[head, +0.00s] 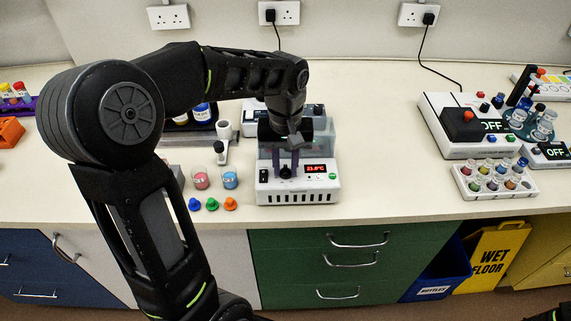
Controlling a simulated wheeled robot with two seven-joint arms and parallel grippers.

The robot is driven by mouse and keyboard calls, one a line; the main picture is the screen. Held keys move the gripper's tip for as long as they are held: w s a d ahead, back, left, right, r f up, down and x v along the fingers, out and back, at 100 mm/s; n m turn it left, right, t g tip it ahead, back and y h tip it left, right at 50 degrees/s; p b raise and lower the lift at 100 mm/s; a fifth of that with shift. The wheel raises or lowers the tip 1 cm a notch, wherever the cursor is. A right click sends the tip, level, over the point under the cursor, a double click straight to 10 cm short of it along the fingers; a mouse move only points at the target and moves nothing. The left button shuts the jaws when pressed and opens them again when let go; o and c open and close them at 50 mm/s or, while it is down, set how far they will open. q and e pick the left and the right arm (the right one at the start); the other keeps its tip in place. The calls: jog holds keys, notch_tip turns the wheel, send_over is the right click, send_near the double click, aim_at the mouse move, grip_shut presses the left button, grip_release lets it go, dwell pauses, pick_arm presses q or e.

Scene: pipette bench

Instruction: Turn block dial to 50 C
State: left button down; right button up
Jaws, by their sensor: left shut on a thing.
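The heating block (298,197) is a white box with a clear hood at the middle of the bench. Its red display (316,169) reads what looks like 23.0 °C. The black dial (285,172) is on its front panel, left of the display. My left gripper (285,165) points down in front of the hood, its two fingers at the dial, shut on it. The arm above hides part of the hood. My right gripper is not in view; only a bit of dark arm shows at the bottom right.
A tube rack (494,182) and a white device reading OFF (461,145) are at right. The bench between is clear.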

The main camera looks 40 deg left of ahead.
pick_arm(q)
jog(key=m, duration=0.3)
jog(key=shift+m, duration=0.4)
jog(key=m, duration=0.3)
jog(key=shift+m, duration=0.3)
jog(key=m, duration=0.3)
jog(key=shift+m+b, duration=0.3)
jog(key=m, duration=0.3)
jog(key=shift+m, duration=0.3)
jog(key=m, duration=1)
jog(key=shift+m+p, duration=0.3)
jog(key=shift+m, duration=2.1)
